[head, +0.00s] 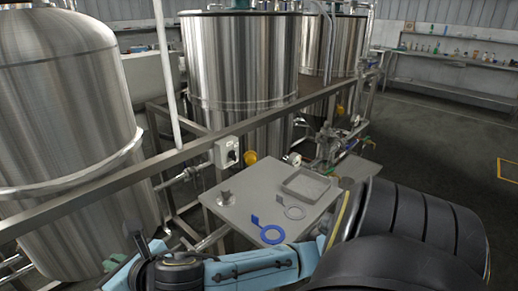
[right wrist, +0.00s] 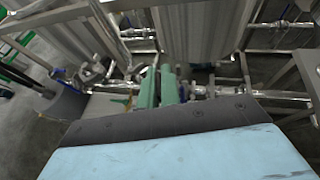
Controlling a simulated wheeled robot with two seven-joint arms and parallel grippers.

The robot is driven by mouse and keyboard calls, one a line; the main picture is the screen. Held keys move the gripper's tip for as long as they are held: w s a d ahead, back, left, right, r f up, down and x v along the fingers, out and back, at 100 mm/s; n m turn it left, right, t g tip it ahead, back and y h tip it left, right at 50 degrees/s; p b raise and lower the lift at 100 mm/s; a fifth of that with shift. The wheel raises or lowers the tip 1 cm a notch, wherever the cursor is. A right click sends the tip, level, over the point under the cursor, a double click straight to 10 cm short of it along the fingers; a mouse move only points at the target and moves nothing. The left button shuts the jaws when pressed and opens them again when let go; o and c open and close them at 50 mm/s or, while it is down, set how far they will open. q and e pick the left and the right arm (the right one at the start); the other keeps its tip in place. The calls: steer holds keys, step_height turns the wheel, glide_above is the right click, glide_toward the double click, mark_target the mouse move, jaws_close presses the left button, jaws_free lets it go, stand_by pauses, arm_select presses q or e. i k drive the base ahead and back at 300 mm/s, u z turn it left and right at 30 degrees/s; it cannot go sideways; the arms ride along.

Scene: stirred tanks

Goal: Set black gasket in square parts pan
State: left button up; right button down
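The square parts pan (head: 307,184) is a shallow grey metal tray at the far right of a small grey table (head: 240,205). It looks empty. I cannot make out a black gasket in either view. My right gripper (head: 114,262) is at the lower left of the head view, left of the table and away from the pan. Its green fingers also show in the right wrist view (right wrist: 158,88), close together with a narrow strip between them. I cannot tell if they grip anything. My left gripper is not in view.
Steel tanks (head: 240,70) and a frame rail (head: 150,159) stand behind.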

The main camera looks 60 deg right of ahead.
mark_target(302, 192)
steer(key=u, duration=0.2)
steer(key=k, duration=0.25)
steer(key=z, duration=1.75)
steer(key=i, duration=1.25)
steer(key=z, duration=0.4)
